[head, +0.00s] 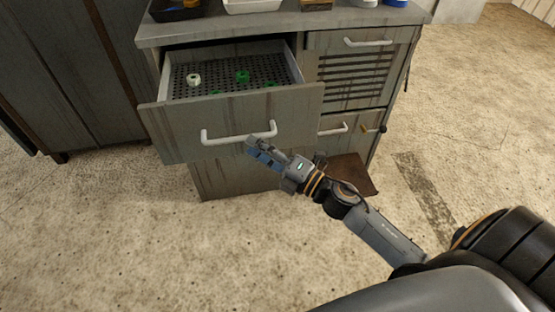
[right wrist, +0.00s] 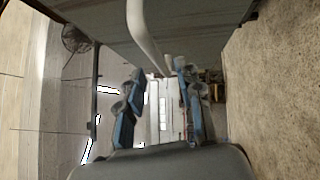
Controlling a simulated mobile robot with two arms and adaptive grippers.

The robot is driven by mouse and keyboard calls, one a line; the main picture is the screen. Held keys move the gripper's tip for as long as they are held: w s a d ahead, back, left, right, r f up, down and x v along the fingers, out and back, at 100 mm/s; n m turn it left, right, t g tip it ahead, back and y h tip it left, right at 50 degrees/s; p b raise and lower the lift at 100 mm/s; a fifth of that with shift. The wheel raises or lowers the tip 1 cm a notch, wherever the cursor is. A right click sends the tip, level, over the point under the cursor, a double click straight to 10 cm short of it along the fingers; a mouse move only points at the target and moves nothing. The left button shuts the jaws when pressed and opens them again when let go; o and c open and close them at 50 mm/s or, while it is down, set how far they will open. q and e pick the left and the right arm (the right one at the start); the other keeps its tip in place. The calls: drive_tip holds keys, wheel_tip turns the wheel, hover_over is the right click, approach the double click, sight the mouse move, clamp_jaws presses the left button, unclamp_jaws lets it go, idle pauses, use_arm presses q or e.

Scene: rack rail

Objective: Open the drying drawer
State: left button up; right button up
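The drying drawer (head: 230,110) is the wide upper-left drawer of the grey cabinet, and it stands pulled out. Inside is a dark perforated tray (head: 215,80) with a white piece (head: 193,79) and several green pieces (head: 242,76). Its white bar handle (head: 225,140) is on the front and also shows in the right wrist view (right wrist: 145,35). My right gripper (head: 257,147) is at the handle's right end. Its fingers (right wrist: 158,78) are apart, with the handle's end near the fingertips; I cannot tell whether they touch it. My left gripper is out of view.
The cabinet top (head: 210,25) holds trays and containers at its back. A slatted drawer (head: 355,75) and a lower drawer (head: 340,135) are to the right, both shut. Floor in front is clear.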

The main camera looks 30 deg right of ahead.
drive_tip(key=r+v, duration=0.1)
drive_tip(key=v, duration=0.5)
drive_tip(key=shift+s+f, duration=0.3)
drive_tip(key=shift+f, duration=0.25)
drive_tip(key=shift+d, duration=0.1)
